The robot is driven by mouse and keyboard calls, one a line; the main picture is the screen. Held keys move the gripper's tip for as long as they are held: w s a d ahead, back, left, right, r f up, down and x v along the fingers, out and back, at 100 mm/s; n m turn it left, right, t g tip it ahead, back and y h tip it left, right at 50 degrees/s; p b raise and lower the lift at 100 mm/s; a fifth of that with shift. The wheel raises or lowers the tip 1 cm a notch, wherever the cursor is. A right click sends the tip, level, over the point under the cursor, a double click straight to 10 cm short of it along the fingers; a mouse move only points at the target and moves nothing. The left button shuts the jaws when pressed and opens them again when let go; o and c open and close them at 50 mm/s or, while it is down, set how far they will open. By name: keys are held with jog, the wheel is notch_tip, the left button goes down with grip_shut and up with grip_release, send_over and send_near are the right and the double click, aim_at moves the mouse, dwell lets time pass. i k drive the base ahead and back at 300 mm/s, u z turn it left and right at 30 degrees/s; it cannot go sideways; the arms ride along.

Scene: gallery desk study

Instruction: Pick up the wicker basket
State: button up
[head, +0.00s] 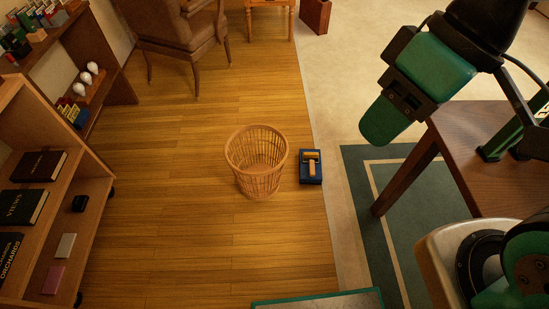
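The wicker basket (259,184) stands upright on the wooden floor near the middle of the head view. It is light brown with an open-weave wall and a round open top, and it looks empty. My gripper (384,121) appears at the upper right, at the end of my green and black arm. It is apart from the basket, to its right and higher in the picture. One green end piece shows; the gap between the fingers is hidden, so I cannot tell whether it is open or shut.
A small blue object with a tan top (311,167) lies just right of the basket. Wooden shelves (92,190) line the left side. A brown chair (178,35) stands behind, and a dark wooden table (480,130) stands right. The floor left of the basket is clear.

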aim_at(258, 181)
jog(key=u, duration=0.15)
jog(key=i, duration=1.55)
jog(key=u, duration=0.35)
